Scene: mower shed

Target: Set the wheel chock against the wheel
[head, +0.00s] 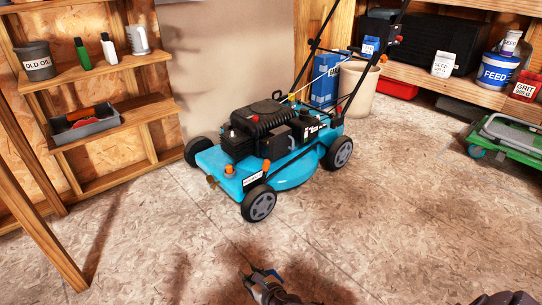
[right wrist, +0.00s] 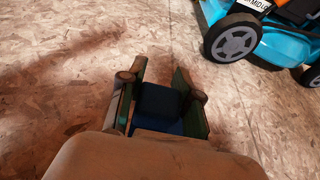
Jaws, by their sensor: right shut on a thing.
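The blue lawn mower (head: 285,150) stands on the floor, its front near wheel (head: 258,203) facing me; that wheel also shows at the top right of the right wrist view (right wrist: 232,43). My right gripper (head: 262,274) is low at the bottom of the head view, on the near side of that wheel with a gap of floor between. It is shut on the wheel chock, a dark blue block (right wrist: 158,103) between the fingers in the right wrist view. The palm hides the chock's near part. The chock is apart from the wheel. My left gripper is not in view.
A wooden shelf unit (head: 110,122) stands at the left with bottles and a grey tray. A green cart (head: 505,138) stands at the right. A loaded shelf (head: 440,82) and a beige bin (head: 358,90) are behind the mower. The floor (head: 390,235) in front is clear.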

